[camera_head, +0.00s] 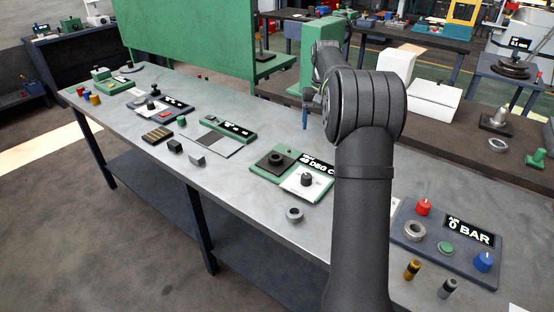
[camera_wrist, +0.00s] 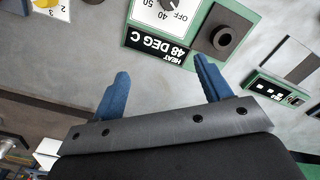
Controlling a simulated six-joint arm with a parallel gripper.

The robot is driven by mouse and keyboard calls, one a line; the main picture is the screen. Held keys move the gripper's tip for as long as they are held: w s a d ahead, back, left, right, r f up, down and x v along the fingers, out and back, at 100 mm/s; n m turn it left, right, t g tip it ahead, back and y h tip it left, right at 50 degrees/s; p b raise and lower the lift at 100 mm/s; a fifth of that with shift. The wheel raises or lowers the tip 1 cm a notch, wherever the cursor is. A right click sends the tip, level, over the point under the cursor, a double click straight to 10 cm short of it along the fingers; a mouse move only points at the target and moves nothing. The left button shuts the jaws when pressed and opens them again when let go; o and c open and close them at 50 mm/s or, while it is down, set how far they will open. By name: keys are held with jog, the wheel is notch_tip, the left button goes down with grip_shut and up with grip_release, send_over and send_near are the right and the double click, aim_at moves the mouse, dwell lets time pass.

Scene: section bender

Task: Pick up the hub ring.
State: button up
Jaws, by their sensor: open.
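Another grey ring (camera_head: 414,231) sits on the AIR panel at the right, so I cannot be fully sure which is meant. My gripper (camera_wrist: 162,68) is open and empty, its two blue fingers apart above the bench. In the head view a blue finger (camera_head: 305,118) shows behind and above the heater panel, away from both rings. I cannot make out either ring clearly in the wrist view.
The green heater panel (camera_head: 259,172) has a dark round socket (camera_head: 277,158) and a dial. The AIR panel (camera_head: 472,262) carries red, green and blue knobs. Two small cylinders (camera_head: 412,269) (camera_head: 447,288) stand in front. The bench (camera_head: 240,190) is clear around the front ring.

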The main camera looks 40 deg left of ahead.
jog(key=s+a+n, duration=0.3)
jog(key=a+n, duration=0.3)
jog(key=a, duration=0.8)
send_over(276, 154)
jog(key=d, duration=0.1)
jog(key=f, duration=0.8)
jog(key=s+f, duration=0.1)
jog(key=f, duration=0.3)
jog(key=shift+d, duration=0.1)
jog(key=shift+s+a+f, duration=0.1)
jog(key=shift+f, duration=1.25)
jog(key=shift+s+a+f, duration=0.1)
jog(key=shift+f, duration=1.25)
jog(key=c, duration=1.3)
